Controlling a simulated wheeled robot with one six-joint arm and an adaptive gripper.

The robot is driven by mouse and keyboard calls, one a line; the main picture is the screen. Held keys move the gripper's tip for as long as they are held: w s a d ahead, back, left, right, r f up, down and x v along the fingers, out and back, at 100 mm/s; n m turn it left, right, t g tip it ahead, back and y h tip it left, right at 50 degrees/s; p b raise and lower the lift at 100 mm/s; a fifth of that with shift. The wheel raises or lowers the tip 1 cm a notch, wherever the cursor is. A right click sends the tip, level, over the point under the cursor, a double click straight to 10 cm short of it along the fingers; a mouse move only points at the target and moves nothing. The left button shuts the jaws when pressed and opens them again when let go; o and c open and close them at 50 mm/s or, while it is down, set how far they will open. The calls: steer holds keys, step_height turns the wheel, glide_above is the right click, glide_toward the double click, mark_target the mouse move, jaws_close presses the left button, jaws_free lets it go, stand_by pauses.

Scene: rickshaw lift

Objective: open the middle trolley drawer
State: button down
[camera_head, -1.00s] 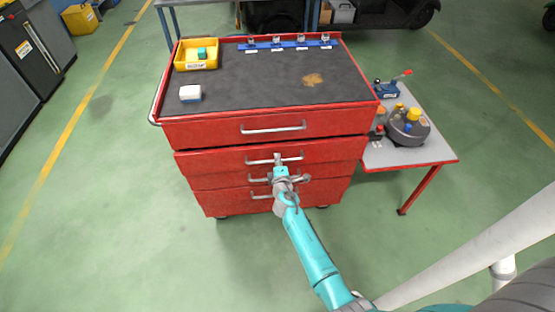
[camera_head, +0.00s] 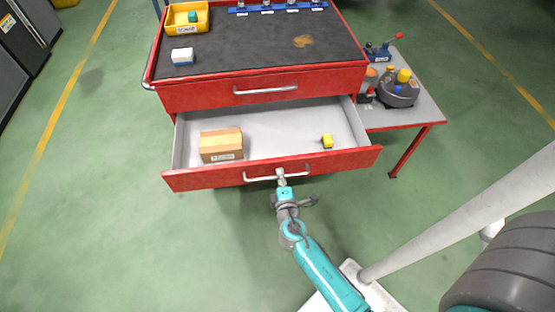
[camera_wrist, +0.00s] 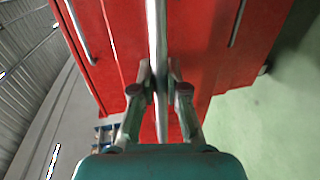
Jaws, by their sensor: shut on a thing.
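The red trolley (camera_head: 330,81) stands in front of me in the head view. Its middle drawer (camera_head: 345,160) is pulled well out and its pale inside shows. A cardboard box (camera_head: 221,146) lies at the left in the drawer and a small yellow block (camera_head: 327,141) at the right. My gripper (camera_head: 281,176) is at the drawer's metal handle (camera_head: 260,179), near its middle. In the wrist view my gripper (camera_wrist: 160,75) has one finger on each side of the handle bar (camera_wrist: 157,40) and is shut on it.
A yellow bin (camera_head: 187,30), a blue rack (camera_head: 270,10) and a white-and-blue block (camera_head: 182,57) are on the trolley top. A grey side table (camera_head: 420,112) with a round container stands at the right. The green floor at the left is clear.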

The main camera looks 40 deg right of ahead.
steer(key=shift+f+v, duration=0.15)
steer(key=shift+v, duration=0.7)
steer(key=shift+f+v, duration=0.2)
steer(key=shift+v, duration=0.6)
steer(key=shift+f+v, duration=0.15)
steer(key=shift+v, duration=0.7)
steer(key=shift+a, duration=0.1)
steer(key=c, duration=1.2)
jaws_free()
steer(key=shift+v, duration=6.05)
steer(key=shift+s, duration=0.1)
